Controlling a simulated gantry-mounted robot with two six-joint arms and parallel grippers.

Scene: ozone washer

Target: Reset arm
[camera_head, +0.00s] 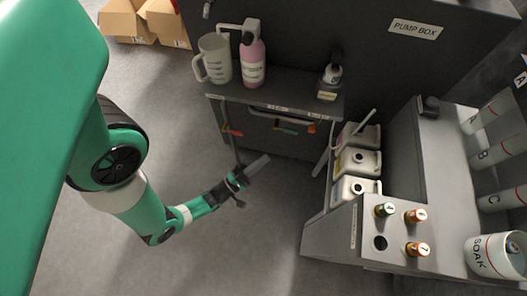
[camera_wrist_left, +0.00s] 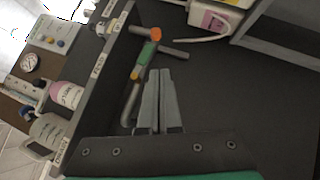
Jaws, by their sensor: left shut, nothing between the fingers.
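My left arm comes in from the left in the head view. Its left gripper (camera_head: 258,165) hangs over the grey floor, in front of the dark cabinet and left of the shelf of white jugs. In the left wrist view the two grey fingers (camera_wrist_left: 160,78) lie side by side, closed and empty. A pipe with green and orange handles (camera_wrist_left: 145,58) shows beyond the fingers, and I cannot tell the exact gap to it. My right gripper is in neither view.
A clear pitcher (camera_head: 215,60) and a pink bottle (camera_head: 253,62) stand on the cabinet ledge. White jugs (camera_head: 357,162) sit in a rack at the right, beside a panel with several capped bottles (camera_head: 414,215). A SOAK bucket (camera_head: 496,257) is at far right. Floor at lower centre is clear.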

